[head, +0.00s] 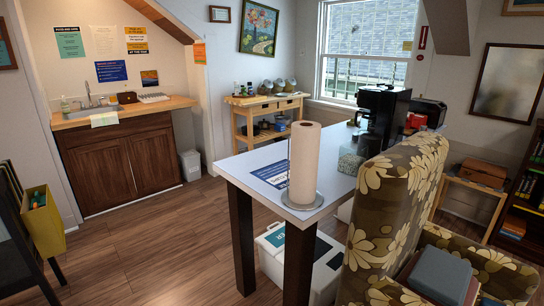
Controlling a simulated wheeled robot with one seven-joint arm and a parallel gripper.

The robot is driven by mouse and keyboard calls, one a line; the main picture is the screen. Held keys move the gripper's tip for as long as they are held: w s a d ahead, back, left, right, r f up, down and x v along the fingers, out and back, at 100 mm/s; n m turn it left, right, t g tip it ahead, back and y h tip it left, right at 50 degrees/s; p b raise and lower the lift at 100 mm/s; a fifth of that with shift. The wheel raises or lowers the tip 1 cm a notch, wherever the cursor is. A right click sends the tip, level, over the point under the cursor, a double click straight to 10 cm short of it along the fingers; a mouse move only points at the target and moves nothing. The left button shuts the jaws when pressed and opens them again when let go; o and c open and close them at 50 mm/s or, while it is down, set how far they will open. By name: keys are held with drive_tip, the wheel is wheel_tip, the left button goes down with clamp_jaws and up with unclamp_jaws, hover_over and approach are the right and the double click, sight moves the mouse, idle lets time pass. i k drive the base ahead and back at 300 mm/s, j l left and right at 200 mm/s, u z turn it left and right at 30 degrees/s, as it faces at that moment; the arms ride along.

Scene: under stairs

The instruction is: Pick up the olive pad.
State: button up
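I cannot clearly pick out an olive pad in the head view. On the seat of the floral armchair (395,200) at the front right lies a stack with a grey-blue flat block (440,273) on top; its colour looks more blue-grey than olive. My gripper is not in view.
A white table (245,163) holds a paper towel roll (304,165), a patterned box (350,161) and a black coffee machine (381,110). White bins (275,255) stand beneath. A sink cabinet (125,165) is at back left. The wooden floor (160,235) between is clear.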

sight(351, 124)
drive_tip(key=i+j+u, duration=0.65)
drive_tip(key=u, duration=0.25)
drive_tip(key=i+u, duration=0.45)
drive_tip(key=i+j, duration=0.1)
drive_tip(key=i, duration=1.8)
drive_tip(key=i+l+z, duration=0.1)
drive_tip(key=i+z, duration=0.25)
drive_tip(key=i, duration=0.3)
drive_tip(key=i+z, duration=0.35)
drive_tip(key=i, duration=0.3)
drive_tip(key=i+j+z, duration=0.35)
drive_tip(key=i, duration=0.25)
drive_tip(key=i+l+z, duration=0.2)
drive_tip(key=i, duration=0.4)
drive_tip(key=i+j+z, duration=0.2)
drive_tip(key=i, duration=0.35)
drive_tip(key=i+z, duration=0.2)
drive_tip(key=i, duration=0.4)
drive_tip(key=i+j+z, duration=0.2)
drive_tip(key=i, duration=0.4)
